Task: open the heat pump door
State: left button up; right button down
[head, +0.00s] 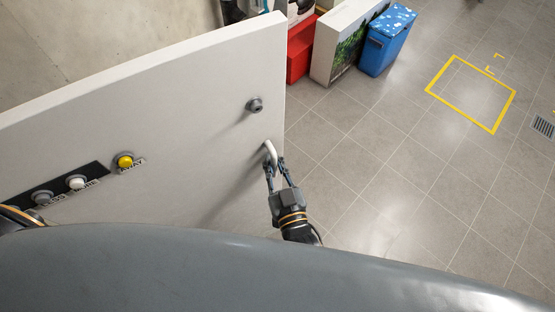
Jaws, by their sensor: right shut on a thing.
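The heat pump door (190,105) is a white upright panel filling the left half of the head view. It carries a yellow button (125,161), a white button (77,182), a grey button (42,197) and a round grey lock (254,104). A white curved handle (270,150) sits near its right edge, below the lock. My right gripper (277,166) is shut on the handle, its fingers on either side of it. How far the door stands from its frame cannot be told. Only a piece of my left arm shows at the left edge; its gripper is out of view.
Beyond the door's right edge stand a red box (300,53), a white panel with a green picture (344,42) and a blue bin with a speckled lid (386,42). A yellow square (470,94) marks the floor. The tiled floor (385,165) to the right is clear.

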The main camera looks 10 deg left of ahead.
jog(key=shift+s+d+r, duration=0.1)
jog(key=shift+s, duration=0.15)
pick_arm(q)
jog(key=shift+d, duration=0.1)
jog(key=shift+w, duration=0.3)
pick_arm(e)
jog(key=c, duration=1.7)
grip_release()
jog(key=shift+s, duration=0.1)
pick_arm(q)
jog(key=shift+s, duration=0.25)
pick_arm(e)
jog(key=v, duration=1.2)
